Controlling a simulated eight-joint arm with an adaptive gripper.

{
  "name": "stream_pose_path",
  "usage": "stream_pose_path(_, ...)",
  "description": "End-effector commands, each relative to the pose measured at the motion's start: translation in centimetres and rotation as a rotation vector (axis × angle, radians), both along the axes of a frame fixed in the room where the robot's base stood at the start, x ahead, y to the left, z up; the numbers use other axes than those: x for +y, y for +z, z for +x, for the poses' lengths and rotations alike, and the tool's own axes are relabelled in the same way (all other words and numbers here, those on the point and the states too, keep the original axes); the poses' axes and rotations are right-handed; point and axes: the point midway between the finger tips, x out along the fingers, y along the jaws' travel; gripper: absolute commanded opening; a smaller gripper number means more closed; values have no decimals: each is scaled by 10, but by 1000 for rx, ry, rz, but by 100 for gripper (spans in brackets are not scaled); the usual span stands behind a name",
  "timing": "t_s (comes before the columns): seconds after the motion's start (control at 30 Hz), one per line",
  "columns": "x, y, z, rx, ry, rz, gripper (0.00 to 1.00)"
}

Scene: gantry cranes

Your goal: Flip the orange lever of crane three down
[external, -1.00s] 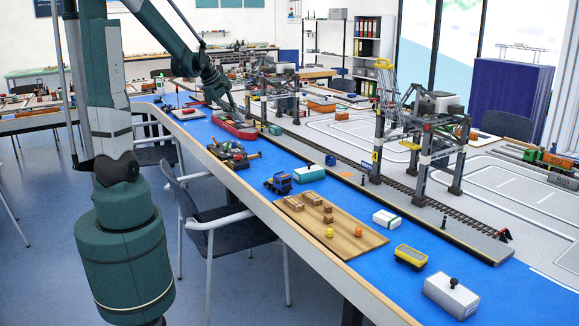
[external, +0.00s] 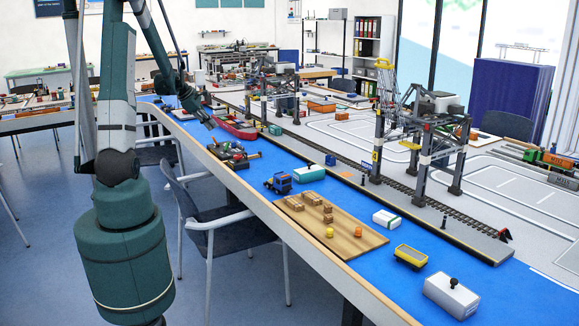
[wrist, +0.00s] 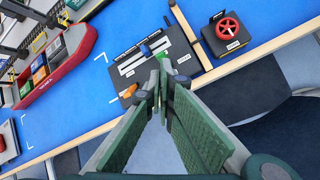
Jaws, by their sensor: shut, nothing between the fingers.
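A dark control panel (wrist: 124,88) with white labels lies on the blue table strip in the wrist view. An orange lever (wrist: 130,91) shows at its left, a blue one (wrist: 145,50) at its far edge and a green one (wrist: 184,59) at its right. I cannot tell whether the orange lever is up or down. My gripper (wrist: 160,77) is shut and empty, in front of the panel's middle and hiding part of it. In the external view, my gripper (external: 211,124) is above and left of the panel (external: 238,157).
A red ship (wrist: 72,66) lies left of the panel. A dark box with a red handwheel (wrist: 228,29) sits right of it. Chairs (external: 205,215) stand by the near edge.

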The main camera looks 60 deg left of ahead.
Motion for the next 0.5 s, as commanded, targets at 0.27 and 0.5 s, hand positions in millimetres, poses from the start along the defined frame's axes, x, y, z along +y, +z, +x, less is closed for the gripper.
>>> stream_pose_path(0.27,58,-29,-39,-44,184,-141,0)
stream_pose_path(0.5,93,-47,-75,-87,319,-268,0)
